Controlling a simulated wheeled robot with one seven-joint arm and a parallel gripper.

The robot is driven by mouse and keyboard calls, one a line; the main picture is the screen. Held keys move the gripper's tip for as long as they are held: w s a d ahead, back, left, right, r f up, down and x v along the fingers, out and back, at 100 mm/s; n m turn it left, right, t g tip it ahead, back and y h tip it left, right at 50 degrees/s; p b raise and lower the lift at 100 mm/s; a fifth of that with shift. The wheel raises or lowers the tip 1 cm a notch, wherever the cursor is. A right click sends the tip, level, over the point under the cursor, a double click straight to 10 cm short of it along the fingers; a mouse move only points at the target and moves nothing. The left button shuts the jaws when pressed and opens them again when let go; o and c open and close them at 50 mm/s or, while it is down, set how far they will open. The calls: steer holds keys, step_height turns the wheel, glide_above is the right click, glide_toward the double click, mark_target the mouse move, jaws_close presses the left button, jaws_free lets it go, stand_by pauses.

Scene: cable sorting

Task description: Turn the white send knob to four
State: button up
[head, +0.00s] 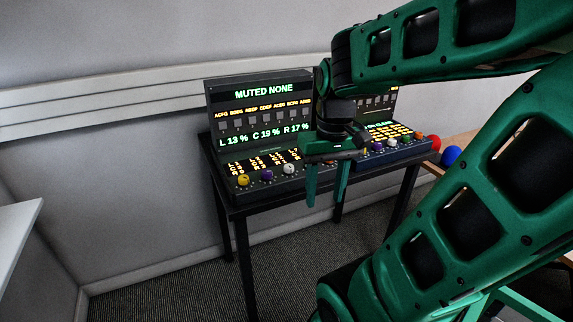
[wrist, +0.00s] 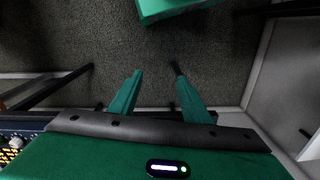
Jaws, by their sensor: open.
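The white knob (head: 289,169) sits on the front face of the left console (head: 258,120), to the right of a yellow knob (head: 243,180) and a purple knob (head: 267,174). Its pointer setting is too small to read. My gripper (head: 326,203) is open and empty, fingers pointing down, in front of the table and to the right of the white knob, apart from it. In the wrist view my gripper (wrist: 155,82) shows two spread fingers with only carpet between them.
A black table (head: 238,209) carries both consoles. The blue console (head: 397,153) on the right has several coloured knobs and is partly hidden by my arm. A red ball (head: 434,142) and a blue ball (head: 451,155) lie farther right. Carpet in front is clear.

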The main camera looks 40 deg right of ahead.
steer(key=w+d+r+n, duration=0.2)
steer(key=w+d, duration=0.1)
steer(key=w, duration=0.4)
steer(key=w+d+r+n, duration=0.2)
steer(key=w+n, duration=0.1)
steer(key=w, duration=0.3)
steer(key=n, duration=0.3)
glide_toward(289, 166)
step_height(289, 166, down, 8)
steer(key=shift+f, duration=0.25)
steer(key=c, duration=1)
